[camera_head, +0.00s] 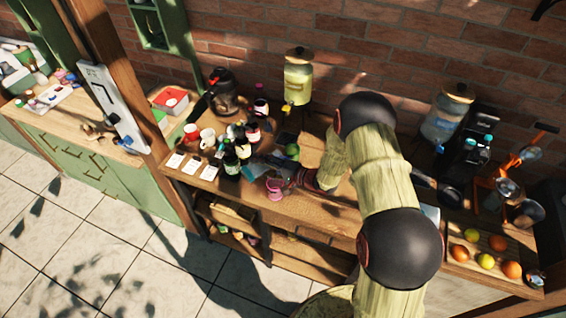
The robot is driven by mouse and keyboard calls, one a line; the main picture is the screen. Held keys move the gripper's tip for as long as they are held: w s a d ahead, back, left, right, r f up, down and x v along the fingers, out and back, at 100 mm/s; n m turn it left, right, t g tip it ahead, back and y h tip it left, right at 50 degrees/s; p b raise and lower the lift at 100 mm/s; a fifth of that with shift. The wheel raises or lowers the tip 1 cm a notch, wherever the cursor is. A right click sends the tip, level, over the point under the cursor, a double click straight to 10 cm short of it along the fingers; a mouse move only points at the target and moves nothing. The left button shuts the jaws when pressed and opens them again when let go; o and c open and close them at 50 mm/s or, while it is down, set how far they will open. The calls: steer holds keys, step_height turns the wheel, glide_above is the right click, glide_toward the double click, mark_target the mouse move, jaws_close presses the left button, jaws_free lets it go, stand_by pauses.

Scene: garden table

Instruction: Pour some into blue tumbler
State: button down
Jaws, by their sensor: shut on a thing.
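My gripper (291,183) is low over the front middle of the wooden counter, small and partly hidden by my arm. It is shut, and the pink cup-like vessel (275,189) at its fingertips appears to be what it holds. The vessel looks roughly upright near the counter's front edge. I cannot tell whether it touches the counter. A pale blue-teal shape (257,169) lies just behind and left of the vessel. I cannot tell whether it is the blue tumbler, and no other clear blue tumbler shows.
A yellow drink dispenser (298,77) stands behind. Oranges and lemons lie on a board (466,252) at right. My arm hides the counter's middle.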

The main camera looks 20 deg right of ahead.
steer(key=shift+s+a, duration=0.15)
steer(key=shift+a, duration=0.45)
steer(key=shift+a+y, duration=0.1)
steer(key=shift+y, duration=0.2)
steer(key=shift+h+b, duration=0.35)
steer(key=shift+h, duration=0.05)
steer(key=shift+s+a+n+h+b, duration=0.5)
steer(key=shift+n+b, duration=0.1)
steer(key=shift+n, duration=0.3)
steer(key=shift+w+d+r, duration=0.1)
steer(key=shift+w+d, duration=0.15)
steer(key=shift+n+h, duration=0.4)
steer(key=shift+n, duration=0.1)
steer(key=shift+d, duration=0.15)
stand_by(0.6)
